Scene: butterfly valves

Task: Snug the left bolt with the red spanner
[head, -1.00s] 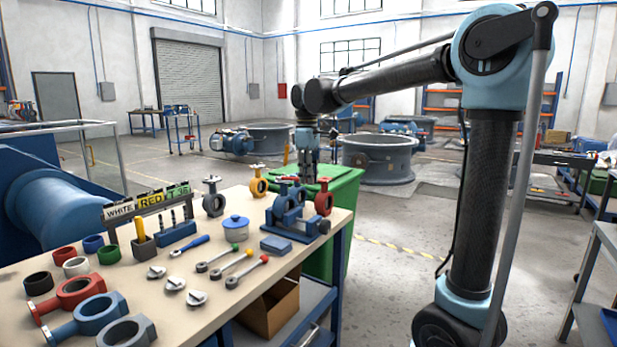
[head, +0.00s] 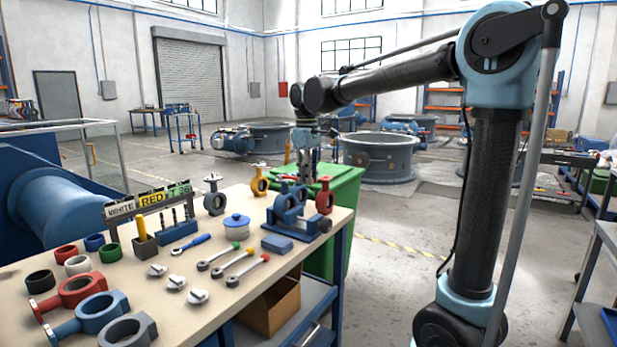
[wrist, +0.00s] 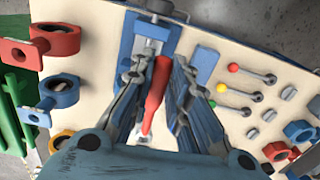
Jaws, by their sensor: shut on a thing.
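My gripper (wrist: 158,75) is shut on a long red tool (wrist: 154,98), whose red body shows between the fingers in the wrist view. Its working end is not clear. The fixture (wrist: 150,42) also shows beyond the fingers in the wrist view. I cannot pick out the left bolt; the fingers hide part of that area. A red-ended lever tool (head: 248,270) lies on the bench beside yellow- and green-ended ones.
Red (wrist: 52,40), blue (wrist: 60,92) and yellow (head: 258,182) valve bodies stand near the fixture. A green bin (head: 345,200) stands behind the bench.

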